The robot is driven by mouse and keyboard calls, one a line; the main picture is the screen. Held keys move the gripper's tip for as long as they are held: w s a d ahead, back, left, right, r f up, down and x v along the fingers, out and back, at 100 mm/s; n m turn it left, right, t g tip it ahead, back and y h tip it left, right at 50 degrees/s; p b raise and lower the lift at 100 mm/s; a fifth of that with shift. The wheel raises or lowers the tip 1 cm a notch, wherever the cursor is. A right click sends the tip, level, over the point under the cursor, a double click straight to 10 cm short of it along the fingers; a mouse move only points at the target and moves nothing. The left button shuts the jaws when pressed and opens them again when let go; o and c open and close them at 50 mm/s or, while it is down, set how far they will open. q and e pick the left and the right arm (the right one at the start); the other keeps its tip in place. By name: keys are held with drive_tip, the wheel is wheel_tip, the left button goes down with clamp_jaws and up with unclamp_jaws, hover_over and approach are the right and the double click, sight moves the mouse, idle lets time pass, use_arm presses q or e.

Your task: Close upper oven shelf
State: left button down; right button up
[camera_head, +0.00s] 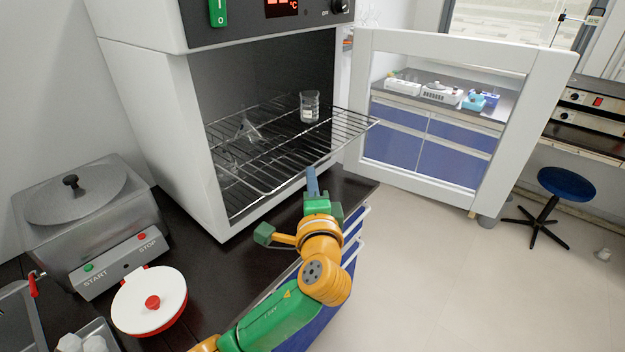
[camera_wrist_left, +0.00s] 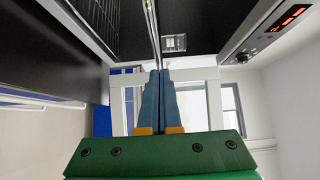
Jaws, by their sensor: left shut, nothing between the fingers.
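The oven (camera_head: 170,110) stands on the dark counter with its white-framed glass door (camera_head: 470,190) swung wide open to the right. The upper oven shelf (camera_head: 345,125), a wire rack, sticks out past the oven front. A glass beaker (camera_head: 309,106) and a clear flask (camera_head: 247,132) stand on the racks inside; which rack holds the flask is hard to tell. My left gripper (camera_head: 312,178) is shut and empty, just in front of the rack's front edge. In the left wrist view its blue fingertips (camera_wrist_left: 159,74) point at a metal bar (camera_wrist_left: 152,30); I cannot tell whether they touch. My right gripper is not in view.
A grey lidded bath (camera_head: 75,215) and a white dish with a red knob (camera_head: 150,300) stand on the counter left of my arm. A blue stool (camera_head: 565,184) stands on the floor at right. The floor between is clear.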

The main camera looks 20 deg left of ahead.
sight(250, 148)
use_arm(q)
drive_tip(key=w+a, duration=0.2)
drive_tip(key=a, duration=0.3)
drive_tip(key=w+a, duration=0.2)
drive_tip(key=a, duration=0.4)
drive_tip(key=w+a+p, duration=0.1)
drive_tip(key=w+a, duration=0.1)
drive_tip(key=a, duration=0.3)
drive_tip(key=shift+a, duration=0.35)
drive_tip(key=shift+r, duration=0.15)
